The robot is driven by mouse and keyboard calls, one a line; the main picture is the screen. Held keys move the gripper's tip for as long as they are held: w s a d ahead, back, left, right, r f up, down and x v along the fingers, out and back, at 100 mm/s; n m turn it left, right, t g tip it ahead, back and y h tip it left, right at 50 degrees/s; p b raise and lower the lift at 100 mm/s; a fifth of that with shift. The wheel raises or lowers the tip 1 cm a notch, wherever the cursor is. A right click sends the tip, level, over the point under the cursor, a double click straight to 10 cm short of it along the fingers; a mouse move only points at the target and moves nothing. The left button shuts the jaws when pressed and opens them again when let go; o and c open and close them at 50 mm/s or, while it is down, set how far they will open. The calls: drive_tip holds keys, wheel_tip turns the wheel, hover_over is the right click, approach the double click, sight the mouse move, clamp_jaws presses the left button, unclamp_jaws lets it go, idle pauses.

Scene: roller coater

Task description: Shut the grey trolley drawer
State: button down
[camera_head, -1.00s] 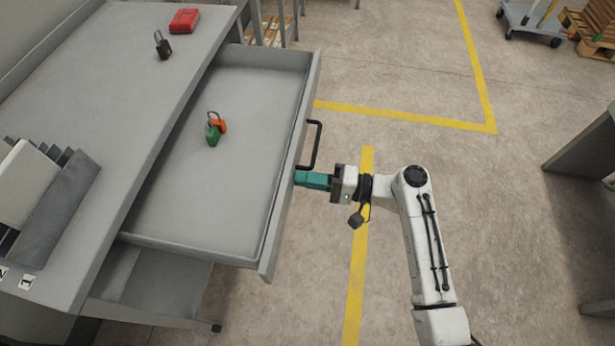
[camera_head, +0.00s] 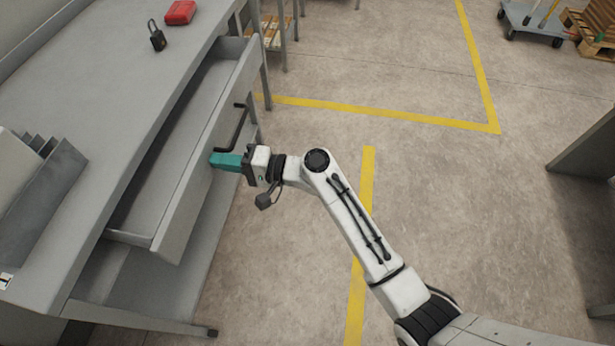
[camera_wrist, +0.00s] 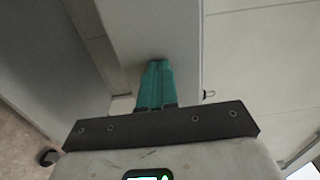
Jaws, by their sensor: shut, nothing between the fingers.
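The grey trolley drawer (camera_head: 200,160) is partly open and sticks out from under the grey top. Its front carries a black bar handle (camera_head: 236,128). My gripper (camera_head: 214,159), with teal fingers, is shut and empty. Its fingertips are at the drawer front, just below the handle in the head view, and seem to touch the panel. In the wrist view the shut teal fingers (camera_wrist: 157,68) point at the grey drawer front (camera_wrist: 155,30).
On the grey top (camera_head: 100,110) lie a black padlock (camera_head: 157,38) and a red box (camera_head: 180,12), with dark grey holders (camera_head: 45,190) at the left. The floor right of the drawer is clear. A cart (camera_head: 535,25) and pallet (camera_head: 590,25) stand far right.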

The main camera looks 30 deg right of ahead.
sight(184, 164)
drive_tip(key=b+x, duration=0.3)
drive_tip(key=x, duration=0.7)
drive_tip(key=shift+f, duration=0.15)
drive_tip(key=shift+w+a+b, duration=0.1)
drive_tip(key=shift+a+b, duration=0.15)
drive_tip(key=shift+b, duration=0.1)
drive_tip(key=shift+w+r, duration=0.15)
drive_tip(key=shift+r, duration=0.1)
drive_tip(key=shift+a+r, duration=0.1)
